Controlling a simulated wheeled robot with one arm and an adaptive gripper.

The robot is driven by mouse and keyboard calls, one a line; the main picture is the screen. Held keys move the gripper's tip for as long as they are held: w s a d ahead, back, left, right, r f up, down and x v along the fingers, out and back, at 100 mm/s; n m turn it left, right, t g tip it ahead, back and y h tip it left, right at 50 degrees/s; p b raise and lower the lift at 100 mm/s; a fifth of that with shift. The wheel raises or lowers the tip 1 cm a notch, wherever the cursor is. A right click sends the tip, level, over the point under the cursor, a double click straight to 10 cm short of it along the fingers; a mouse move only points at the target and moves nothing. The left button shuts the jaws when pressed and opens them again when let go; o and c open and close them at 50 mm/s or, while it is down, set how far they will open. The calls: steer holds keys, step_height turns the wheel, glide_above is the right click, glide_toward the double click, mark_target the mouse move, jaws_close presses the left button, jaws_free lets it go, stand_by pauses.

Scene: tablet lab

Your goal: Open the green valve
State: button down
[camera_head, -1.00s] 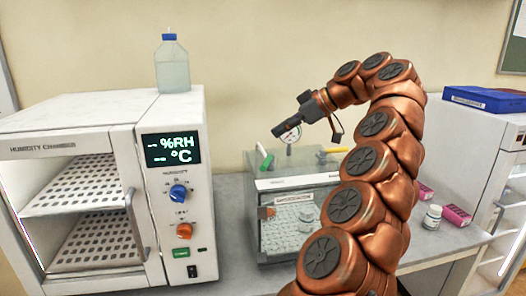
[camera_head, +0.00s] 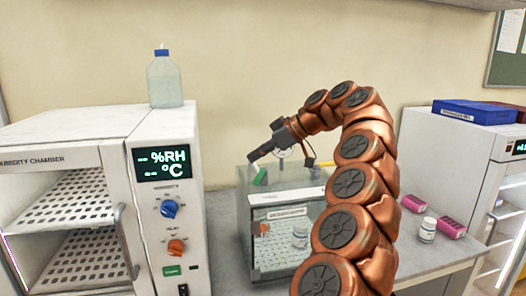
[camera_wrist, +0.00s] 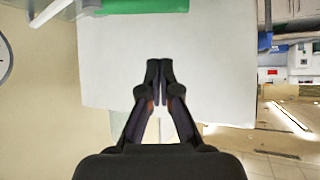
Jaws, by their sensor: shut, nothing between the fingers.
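The green valve handle (camera_head: 260,177) is at the top left of the clear desiccator box (camera_head: 290,232). In the head view it looks tilted. My gripper (camera_head: 252,158) is just above the handle and slightly left of it in the picture; a small gap shows between them. I cannot tell the depth between them. In the wrist view my gripper (camera_wrist: 158,68) is shut and empty, its fingertips together over a pale surface. A green bar (camera_wrist: 140,6), likely the valve handle, crosses the top edge of that view, beyond the fingertips.
A round gauge (camera_head: 283,152) and a yellow handle (camera_head: 326,164) are on the box, near my arm. The humidity chamber (camera_head: 140,140) stands close on the left, with a bottle (camera_head: 164,82) on top. A white jar (camera_head: 428,230) and pink boxes (camera_head: 452,228) lie right.

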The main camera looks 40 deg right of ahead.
mark_target(260, 177)
steer(key=shift+p+x, duration=0.55)
steer(key=shift+x, duration=1.25)
steer(key=shift+s+f, duration=0.1)
steer(key=shift+f, duration=0.1)
steer(key=shift+s+d+f+p, duration=0.6)
steer(key=shift+s+d+p, duration=0.05)
steer(key=shift+s, duration=0.15)
steer(key=shift+s+d+f, duration=0.2)
steer(key=shift+s+f, duration=0.15)
steer(key=shift+f, duration=0.1)
steer(key=shift+f+b, duration=0.1)
steer(key=shift+b, duration=0.2)
